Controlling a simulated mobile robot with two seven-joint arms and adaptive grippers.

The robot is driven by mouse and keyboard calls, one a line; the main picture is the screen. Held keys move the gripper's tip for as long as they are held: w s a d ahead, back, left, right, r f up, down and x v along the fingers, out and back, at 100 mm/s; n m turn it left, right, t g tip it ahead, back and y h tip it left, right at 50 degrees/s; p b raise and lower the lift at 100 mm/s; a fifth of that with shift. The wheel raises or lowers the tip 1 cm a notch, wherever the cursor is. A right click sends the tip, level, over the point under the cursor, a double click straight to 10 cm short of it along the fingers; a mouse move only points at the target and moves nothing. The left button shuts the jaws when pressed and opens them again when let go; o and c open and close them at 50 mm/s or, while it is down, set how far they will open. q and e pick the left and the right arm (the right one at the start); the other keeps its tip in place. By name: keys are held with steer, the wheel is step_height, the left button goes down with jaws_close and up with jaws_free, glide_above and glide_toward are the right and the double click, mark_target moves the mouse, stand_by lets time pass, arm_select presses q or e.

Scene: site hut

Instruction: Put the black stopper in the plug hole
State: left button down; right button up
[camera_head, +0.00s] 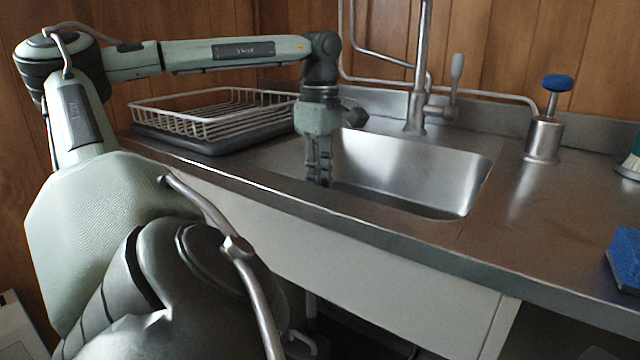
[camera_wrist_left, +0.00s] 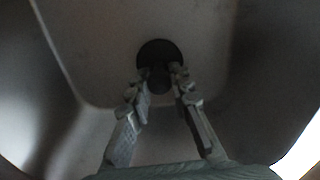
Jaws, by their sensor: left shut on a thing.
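The black stopper (camera_wrist_left: 159,50) shows in the left wrist view as a dark round disc with a small grip part between my fingertips. My left gripper (camera_wrist_left: 160,86) is shut on this grip part; it also shows in the head view (camera_head: 319,178), pointing down into the left part of the steel sink (camera_head: 415,170). The stopper lies over or just above the pale sink floor; I cannot tell whether it touches it. The plug hole is not visible as a separate thing; the stopper or the sink's front edge may hide it. My right gripper is not in view.
A wire dish rack (camera_head: 205,118) on a dark tray stands left of the sink. A tap (camera_head: 417,105) rises behind it. A soap dispenser with a blue top (camera_head: 545,135) and a blue sponge (camera_head: 626,257) are on the right. The counter right of the sink is mostly clear.

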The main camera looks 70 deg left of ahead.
arm_select(q)
steer(key=shift+f+b, duration=0.5)
steer(key=c, duration=1.3)
jaws_free()
step_height(320, 180, up, 12)
steer(key=p, duration=0.9)
steer(key=shift+d, duration=0.1)
